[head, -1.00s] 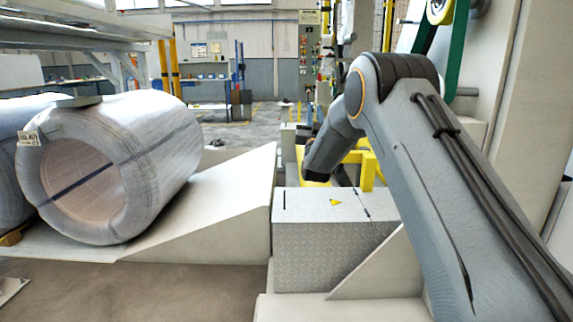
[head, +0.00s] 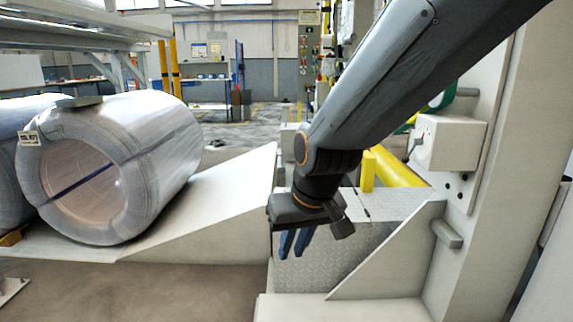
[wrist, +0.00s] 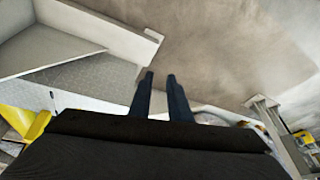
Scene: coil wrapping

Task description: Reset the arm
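My gripper (head: 291,256) hangs from my arm in the middle of the head view. Its two blue fingers point down in front of a grey tread-plate box (head: 322,249). In the wrist view my gripper (wrist: 160,75) shows two dark fingers with a narrow gap between the tips. Nothing is between them, and the fingertips appear clear of any surface. My forearm runs from the upper right of the head view down to the wrist and hides part of the machine behind it.
A film-wrapped coil (head: 165,150) lies on its side at the left, by a pale sloped ramp (head: 215,215). A yellow pipe (head: 398,168) and a pale machine column (head: 480,235) stand to the right. Bare floor (head: 170,290) lies at the front left.

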